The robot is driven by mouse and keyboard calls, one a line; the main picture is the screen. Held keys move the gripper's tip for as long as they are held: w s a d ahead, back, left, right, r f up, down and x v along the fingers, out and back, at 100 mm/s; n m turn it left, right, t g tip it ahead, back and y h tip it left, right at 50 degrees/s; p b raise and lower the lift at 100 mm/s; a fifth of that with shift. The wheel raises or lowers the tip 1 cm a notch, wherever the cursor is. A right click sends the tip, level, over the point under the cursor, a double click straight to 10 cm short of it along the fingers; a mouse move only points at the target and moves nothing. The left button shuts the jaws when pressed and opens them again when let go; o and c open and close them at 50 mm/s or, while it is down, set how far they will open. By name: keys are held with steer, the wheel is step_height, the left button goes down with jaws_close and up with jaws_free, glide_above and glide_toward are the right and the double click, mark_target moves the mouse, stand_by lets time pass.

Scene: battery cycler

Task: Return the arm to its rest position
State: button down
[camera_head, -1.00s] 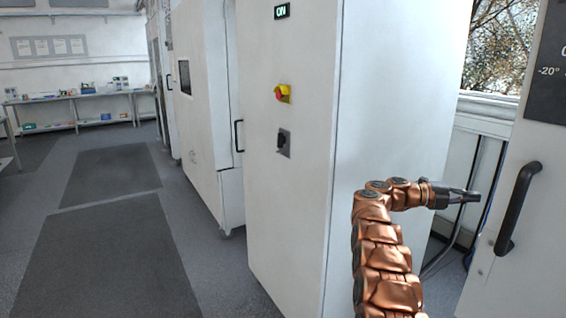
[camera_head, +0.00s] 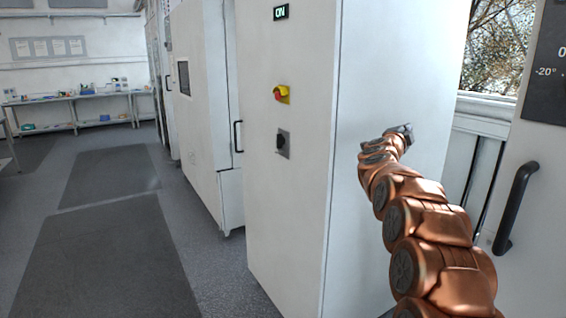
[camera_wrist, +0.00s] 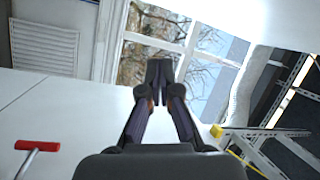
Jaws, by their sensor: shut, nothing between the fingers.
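My gripper (camera_wrist: 159,72) shows in the wrist view with its two dark fingers together at the tips and nothing between them. It points toward a window and is clear of any surface I can make out. In the head view my copper arm rises from the lower right and bends left in front of the white cabinet's side. Its dark end stands before that side, and the fingers are mostly hidden there.
A white cabinet (camera_head: 290,215) with a red-yellow switch (camera_head: 281,94) stands left of my arm. A door with a black handle (camera_head: 517,208) is at right. The window (camera_head: 492,50) is behind. Open floor (camera_head: 105,255) lies left. The wrist view shows a red handle (camera_wrist: 38,146).

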steer(key=s+a+n+t+y, duration=0.2)
steer(key=s+a+n+y, duration=0.2)
steer(key=a+n+y, duration=0.9)
steer(key=s+a+f+n+g+y, duration=0.2)
steer(key=s+a+f+n+g, duration=0.3)
steer(key=s+a+f, duration=0.7)
steer(key=s+a+f+n+g, duration=0.1)
steer(key=s+f+g, duration=0.35)
steer(key=s, duration=0.75)
steer(key=s+a+f+n+g, duration=0.1)
steer(key=s+f+g, duration=0.3)
steer(key=s, duration=0.8)
steer(key=s+d+f+g+h, duration=0.1)
steer(key=s+d+f, duration=0.3)
steer(key=s, duration=0.9)
steer(key=s+d+f+n+g+h, duration=0.1)
steer(key=s+d+f+g+h, duration=0.1)
steer(key=s, duration=1.1)
step_height(320, 180, down, 3)
steer(key=d+g, duration=0.1)
steer(key=g, duration=0.1)
steer(key=shift+s+d+f+g, duration=0.15)
steer(key=shift+s+d+g, duration=0.1)
steer(key=shift+d+g, duration=0.1)
